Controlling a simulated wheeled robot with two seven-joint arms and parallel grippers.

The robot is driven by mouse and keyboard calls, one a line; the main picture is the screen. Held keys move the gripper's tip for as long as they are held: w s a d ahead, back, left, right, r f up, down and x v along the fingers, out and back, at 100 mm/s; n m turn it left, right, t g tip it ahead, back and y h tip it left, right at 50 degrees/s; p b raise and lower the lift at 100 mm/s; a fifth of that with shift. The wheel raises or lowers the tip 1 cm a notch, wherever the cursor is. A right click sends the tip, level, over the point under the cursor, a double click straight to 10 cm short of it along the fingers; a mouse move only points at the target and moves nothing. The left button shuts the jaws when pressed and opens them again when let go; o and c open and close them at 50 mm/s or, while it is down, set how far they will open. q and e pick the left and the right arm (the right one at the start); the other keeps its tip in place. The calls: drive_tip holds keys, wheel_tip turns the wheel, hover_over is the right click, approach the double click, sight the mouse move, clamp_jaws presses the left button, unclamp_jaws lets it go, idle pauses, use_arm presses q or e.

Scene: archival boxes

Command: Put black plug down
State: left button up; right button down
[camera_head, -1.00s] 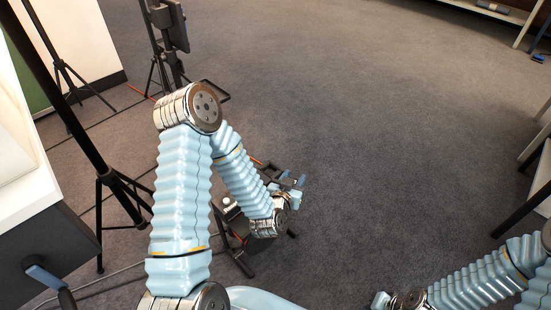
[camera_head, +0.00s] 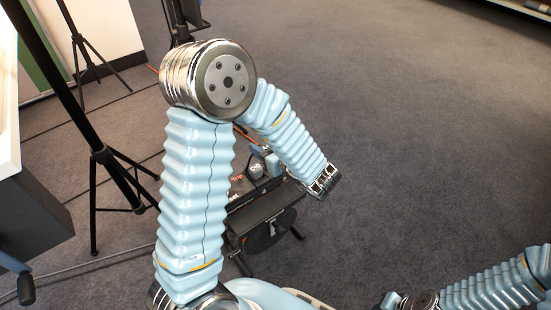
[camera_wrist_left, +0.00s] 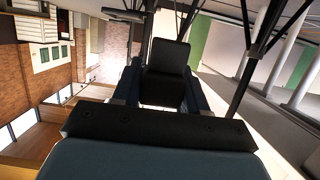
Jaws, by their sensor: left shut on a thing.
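A black plug (camera_wrist_left: 167,68), a dark block in the left wrist view, sits between the two blue-grey fingers of my left gripper (camera_wrist_left: 163,90). The gripper is shut on it. In the head view my left gripper (camera_head: 268,163) is small and partly hidden by my forearm. It points left from the wrist, over or beside a dark labelled unit (camera_head: 236,200). I cannot tell whether the plug touches anything below it. My right arm shows at the lower right, but its gripper is out of the picture.
A black tripod (camera_head: 103,160) stands at the left, close to my left arm. A dark cabinet with a white top (camera_head: 30,215) is at the left edge. An orange cable runs near the labelled unit. The grey carpet (camera_head: 420,130) at the right is clear.

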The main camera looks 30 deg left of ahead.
use_arm(q)
drive_tip(key=w+f, duration=0.2)
drive_tip(key=w+f+b, duration=0.1)
drive_tip(key=w+f, duration=0.1)
drive_tip(key=w+a+f, duration=0.1)
drive_tip(key=w+f, duration=0.1)
drive_tip(key=shift+w+f+b, duration=0.3)
drive_tip(key=shift+w+b, duration=0.05)
drive_tip(key=shift+w+f+b, duration=0.15)
drive_tip(key=shift+f+b, duration=0.1)
drive_tip(key=shift+f, duration=0.65)
drive_tip(key=shift+w+f+b, duration=0.1)
drive_tip(key=shift+f+b, duration=0.1)
drive_tip(key=shift+f, duration=0.65)
drive_tip(key=shift+f, duration=0.1)
drive_tip(key=o, duration=1.1)
drive_tip(key=shift+c, duration=0.2)
